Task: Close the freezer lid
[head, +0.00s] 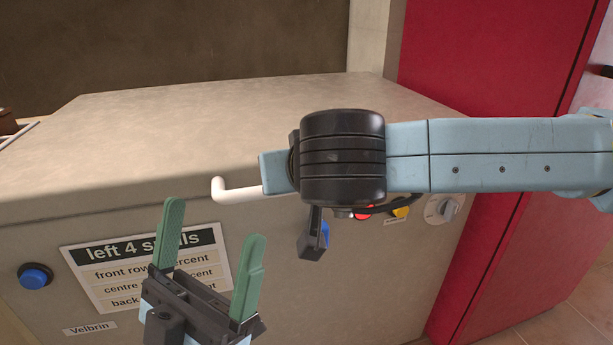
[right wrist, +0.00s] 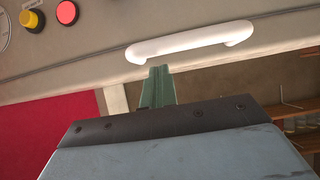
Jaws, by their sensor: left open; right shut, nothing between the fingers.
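The freezer (head: 390,290) is a beige-grey chest with a flat lid (head: 200,130) on top. The lid looks down on the body, with only a thin dark seam showing in the right wrist view. The white bar handle (head: 238,190) is at the lid's front edge, partly hidden by my right arm; it shows whole in the right wrist view (right wrist: 190,42). My right gripper (right wrist: 157,85) is shut and empty, its tips close to the handle; contact cannot be told. It is hidden in the head view. My left gripper (head: 212,230) is open and empty before the front panel.
The front panel carries a paper sign (head: 150,265), a blue button (head: 35,276), red and yellow buttons, and a dial (head: 442,209). A red panel (head: 480,60) stands right of the freezer. My right arm crosses over the front edge. Tiled floor shows at the lower right.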

